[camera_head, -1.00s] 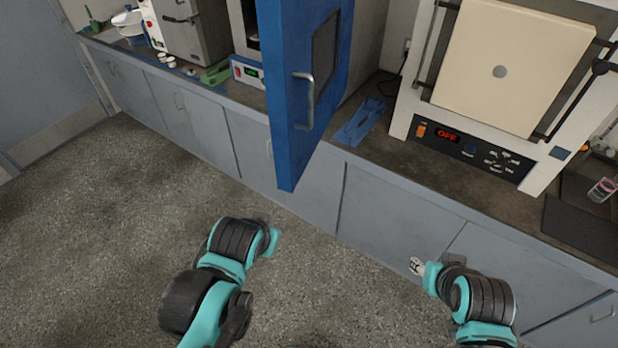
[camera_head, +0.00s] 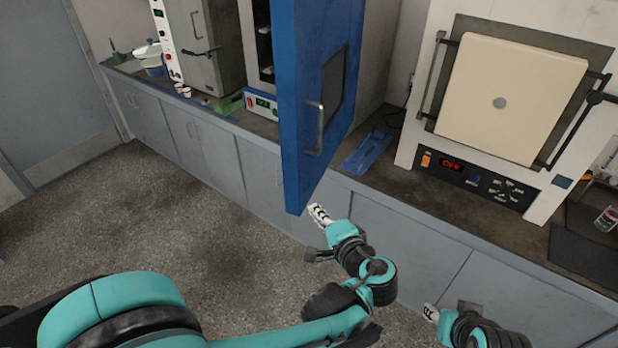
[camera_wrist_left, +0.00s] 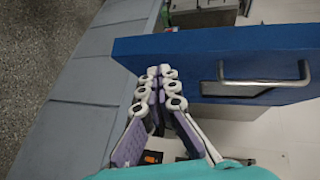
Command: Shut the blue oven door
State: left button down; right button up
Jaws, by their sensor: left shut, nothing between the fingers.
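The blue oven door (camera_head: 302,90) stands wide open and sticks out over the counter's front edge in the head view. Its metal handle (camera_head: 315,127) and dark window are on the face turned to the right. My left gripper (camera_head: 320,213) is shut and empty, close to the door's bottom corner. In the left wrist view the shut fingers (camera_wrist_left: 160,75) are beside the blue door (camera_wrist_left: 230,50), left of its handle (camera_wrist_left: 262,82); I cannot tell whether they touch it. My right gripper (camera_head: 430,312) shows partly at the bottom; its fingers are unclear.
A white furnace (camera_head: 424,150) with a cream door stands to the right on the counter. A blue tool or bracket (camera_head: 368,152) lies between it and the blue door. Grey cabinets (camera_head: 400,240) run below the counter. The floor at left is clear.

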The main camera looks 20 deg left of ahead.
pick_arm(q)
jog(key=d+r+m+t+y, duration=0.1)
jog(key=d+r+t, duration=0.2)
jog(key=d, duration=0.3)
jog(key=b, duration=0.2)
send_near(302, 167)
jog(key=w, duration=0.4)
jog(key=shift+w+a+f+y+b, duration=0.15)
jog(key=shift+w+a+b, duration=0.1)
jog(key=shift+a, duration=0.35)
jog(key=shift+w+a+f+y+b, duration=0.15)
jog(key=shift+w+a, duration=0.1)
jog(key=shift+a, duration=0.4)
jog(key=shift+a+r, duration=0.1)
jog(key=shift+a, duration=0.35)
